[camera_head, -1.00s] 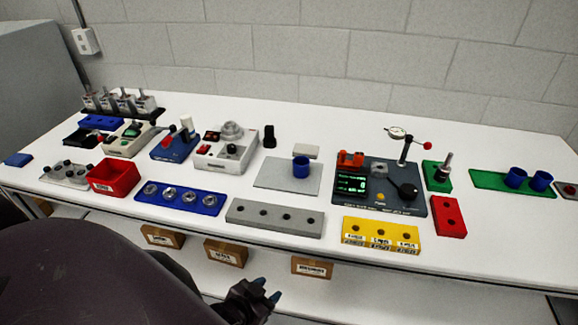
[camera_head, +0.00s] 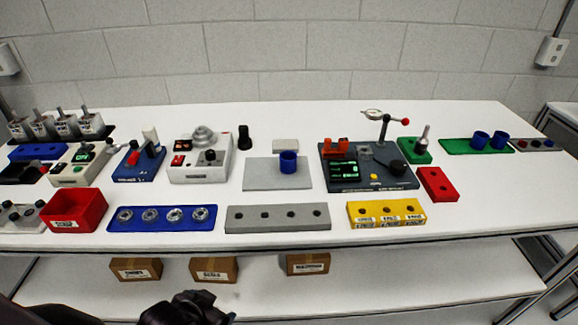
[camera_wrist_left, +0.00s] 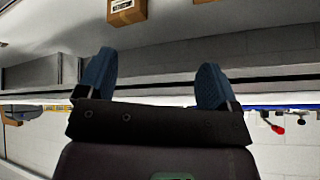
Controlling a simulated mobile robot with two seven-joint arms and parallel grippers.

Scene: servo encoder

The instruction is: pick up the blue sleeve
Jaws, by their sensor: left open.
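A blue sleeve (camera_head: 288,162) stands upright on the grey plate (camera_head: 262,176) near the middle of the table. Two more blue sleeves, one on the left (camera_head: 480,139) and one on the right (camera_head: 500,141), stand on the green tray (camera_head: 456,147) at the far right. My left gripper (camera_head: 214,312) is at the bottom edge of the head view, in front of and below the tabletop, well away from the sleeves. In the left wrist view its blue fingers (camera_wrist_left: 155,82) are spread wide with nothing between them. My right gripper is not in view.
A grey block with holes (camera_head: 278,218) and a blue tray of metal rings (camera_head: 162,218) line the table's front. A dial-gauge station (camera_head: 385,180) stands right of the grey plate. Cardboard boxes (camera_head: 308,264) sit on the lower shelf.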

